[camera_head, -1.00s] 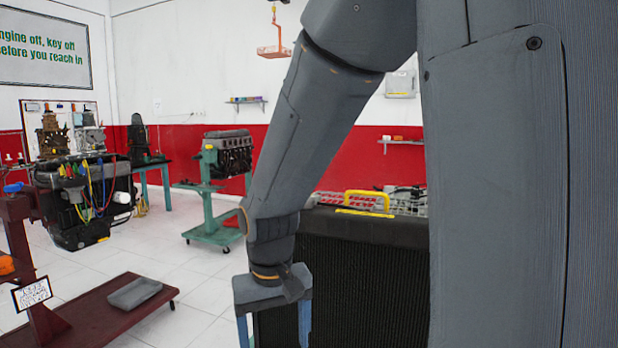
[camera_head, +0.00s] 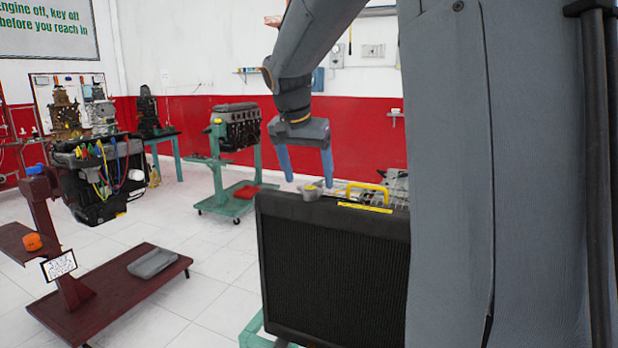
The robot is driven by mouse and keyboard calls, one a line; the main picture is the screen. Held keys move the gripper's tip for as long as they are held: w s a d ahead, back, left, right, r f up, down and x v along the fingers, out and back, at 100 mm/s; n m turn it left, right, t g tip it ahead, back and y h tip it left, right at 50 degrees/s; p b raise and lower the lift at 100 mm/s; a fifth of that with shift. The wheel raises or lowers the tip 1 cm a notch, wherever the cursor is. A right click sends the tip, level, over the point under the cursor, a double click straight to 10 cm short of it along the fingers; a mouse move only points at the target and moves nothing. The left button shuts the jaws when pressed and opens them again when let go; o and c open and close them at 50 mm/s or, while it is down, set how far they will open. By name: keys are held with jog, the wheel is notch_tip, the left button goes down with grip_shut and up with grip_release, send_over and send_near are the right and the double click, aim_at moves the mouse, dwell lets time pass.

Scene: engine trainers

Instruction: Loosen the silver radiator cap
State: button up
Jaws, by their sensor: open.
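The silver radiator cap (camera_head: 311,194) sits on top of the black radiator (camera_head: 335,270), near the left part of its upper edge. A small yellow patch shows on the cap. My gripper (camera_head: 308,181) points down with its two blue fingers apart, one left of the cap and one to its right in the picture. The fingertips are at about the height of the cap's top or a little above it. I cannot tell whether they are level with it in depth. Nothing is between the fingers that I can see as held.
A yellow handle (camera_head: 368,192) and a yellow label stand just right of the cap. A green engine stand (camera_head: 226,195) is behind to the left. A dark red stand (camera_head: 100,295) with a grey tray (camera_head: 152,262) is at the left. Tiled floor between is clear.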

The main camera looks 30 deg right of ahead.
jog(key=shift+x, duration=1.1)
jog(key=c, duration=1)
jog(key=shift+c, duration=0.2)
